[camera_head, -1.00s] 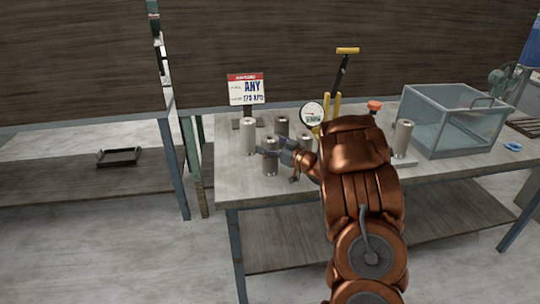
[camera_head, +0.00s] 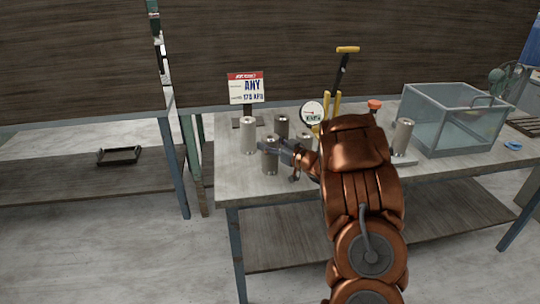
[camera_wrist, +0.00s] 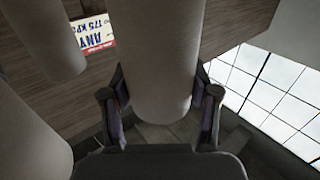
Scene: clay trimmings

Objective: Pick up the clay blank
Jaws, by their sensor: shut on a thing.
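The clay blank (camera_head: 270,164) is a grey-beige upright cylinder near the front left of the worktable. My gripper (camera_head: 269,147) reaches it from the right and is shut around its upper part. In the wrist view the blank (camera_wrist: 158,45) fills the space between the two fingers of my gripper (camera_wrist: 160,101), one on each side. Similar cylinders stand close by: one (camera_head: 248,136) behind left, one (camera_head: 282,125) behind, and one (camera_head: 304,141) to the right, partly hidden by my arm. I cannot tell whether the held blank touches the table.
A sign (camera_head: 246,88) stands at the table's back left. A round gauge (camera_head: 312,113) with yellow handles is behind my arm. Another cylinder (camera_head: 402,137) and a clear bin (camera_head: 450,130) are to the right. The table's (camera_head: 233,184) front left is bare.

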